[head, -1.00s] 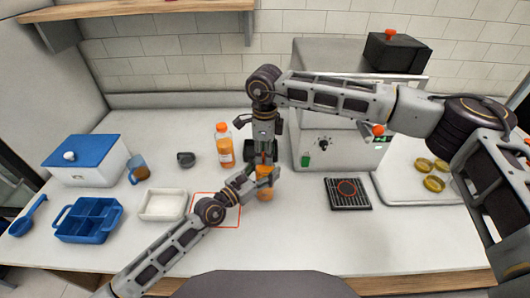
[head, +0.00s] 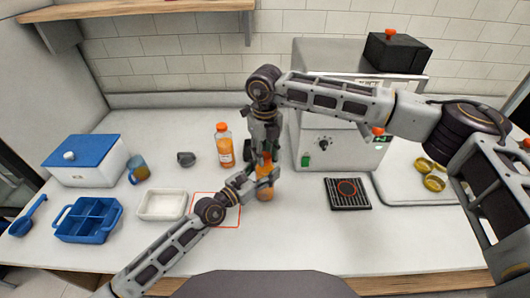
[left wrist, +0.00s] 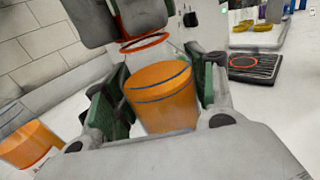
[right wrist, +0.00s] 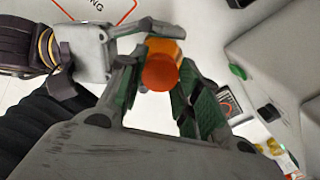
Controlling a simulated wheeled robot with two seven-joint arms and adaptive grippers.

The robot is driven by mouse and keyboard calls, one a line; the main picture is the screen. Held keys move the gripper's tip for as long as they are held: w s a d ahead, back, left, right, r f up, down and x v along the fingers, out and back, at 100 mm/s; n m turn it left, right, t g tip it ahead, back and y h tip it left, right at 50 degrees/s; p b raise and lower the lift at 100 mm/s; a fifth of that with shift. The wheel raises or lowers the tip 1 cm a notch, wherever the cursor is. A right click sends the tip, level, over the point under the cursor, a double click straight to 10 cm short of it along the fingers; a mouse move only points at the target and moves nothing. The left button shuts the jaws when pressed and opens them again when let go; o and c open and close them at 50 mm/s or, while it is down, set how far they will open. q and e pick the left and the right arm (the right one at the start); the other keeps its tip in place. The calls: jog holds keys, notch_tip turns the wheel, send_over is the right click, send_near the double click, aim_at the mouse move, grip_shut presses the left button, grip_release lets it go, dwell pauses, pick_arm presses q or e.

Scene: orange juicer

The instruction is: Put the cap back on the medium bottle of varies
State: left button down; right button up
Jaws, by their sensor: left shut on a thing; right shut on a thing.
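The bottle of orange juice (head: 265,193) stands upright on the counter, right of the red-outlined square. My left gripper (head: 264,179) is shut around it; the left wrist view shows its orange body (left wrist: 160,100) between the finger pads. My right gripper (head: 265,152) is above the bottle, pointing down, shut on the orange-red cap (right wrist: 160,73). In the left wrist view the cap's red rim (left wrist: 145,42) shows just above the bottle top, with a small gap and a slight offset to the left. The fingers hide part of the cap.
A second, capped orange bottle (head: 224,146) stands close on the left. The juicer machine (head: 330,130) is close on the right, with a black drip grate (head: 348,194) before it. A white tray (head: 163,205) and blue divided tray (head: 88,219) lie left. The front counter is clear.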

jog(key=m, duration=2.2)
jog(key=shift+m, duration=1.1)
jog(key=shift+s+a+m, duration=0.1)
jog(key=shift+a+m, duration=0.15)
jog(key=shift+m, duration=0.4)
jog(key=shift+s+a+m, duration=0.1)
jog(key=shift+a+m, duration=0.1)
jog(key=shift+m, duration=0.45)
jog(key=shift+w+d+m, duration=0.1)
jog(key=shift+d+m, duration=0.15)
jog(key=shift+m, duration=0.35)
jog(key=shift+d, duration=0.15)
jog(key=shift+o, duration=0.2)
jog(key=shift+d, duration=0.1)
